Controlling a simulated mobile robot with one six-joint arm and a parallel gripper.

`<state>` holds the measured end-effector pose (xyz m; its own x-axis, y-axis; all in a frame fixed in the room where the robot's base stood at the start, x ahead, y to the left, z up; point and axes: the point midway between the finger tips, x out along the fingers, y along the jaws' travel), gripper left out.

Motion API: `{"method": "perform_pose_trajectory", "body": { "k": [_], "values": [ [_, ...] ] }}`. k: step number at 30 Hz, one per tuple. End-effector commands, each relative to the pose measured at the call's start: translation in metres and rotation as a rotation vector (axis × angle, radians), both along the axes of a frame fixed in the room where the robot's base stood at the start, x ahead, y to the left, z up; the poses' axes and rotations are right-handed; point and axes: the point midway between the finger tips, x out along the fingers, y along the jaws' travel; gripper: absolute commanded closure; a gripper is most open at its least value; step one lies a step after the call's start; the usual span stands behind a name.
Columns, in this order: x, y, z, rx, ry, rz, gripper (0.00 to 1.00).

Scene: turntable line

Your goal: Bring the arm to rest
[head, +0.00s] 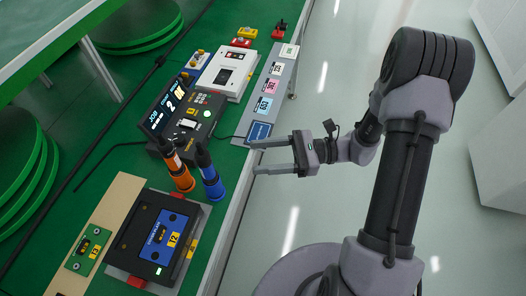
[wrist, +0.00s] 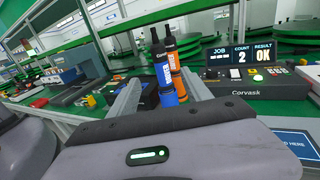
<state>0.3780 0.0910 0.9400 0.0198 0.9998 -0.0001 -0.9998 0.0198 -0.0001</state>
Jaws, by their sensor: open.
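My gripper (head: 271,157) is open and empty in the head view. Its two fingers point left toward the bench, at the bench's front edge near the blue label strip. In the wrist view my gripper's fingers (wrist: 158,92) reach forward, apart. Beyond them stand a blue screwdriver (wrist: 165,75) and an orange screwdriver (wrist: 178,70). In the head view the orange screwdriver (head: 179,174) and the blue screwdriver (head: 211,181) stand upright side by side, left of and apart from my fingers. My arm (head: 402,170) is bent over the floor beside the bench.
A controller (head: 205,107) on the green bench shows JOB 2; the wrist view reads COUNT 2, RESULT OK. A black fixture (head: 125,240) holds a blue plate (head: 160,236). A loose green plate (head: 87,250) lies left of it. A white box (head: 228,74) stands behind. The floor (head: 310,80) beside the bench is clear.

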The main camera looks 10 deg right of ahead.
Motion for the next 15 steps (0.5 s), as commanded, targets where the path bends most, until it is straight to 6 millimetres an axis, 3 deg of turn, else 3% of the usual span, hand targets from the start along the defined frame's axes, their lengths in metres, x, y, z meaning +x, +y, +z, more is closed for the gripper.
{"method": "perform_pose_trajectory", "body": {
  "k": [11, 15],
  "values": [
    [-0.001, 0.001, 0.001, -0.006, -0.006, 0.007, 0.43],
    [-0.028, 0.013, 0.032, -0.173, -0.143, 0.162, 0.43]
  ]
}}
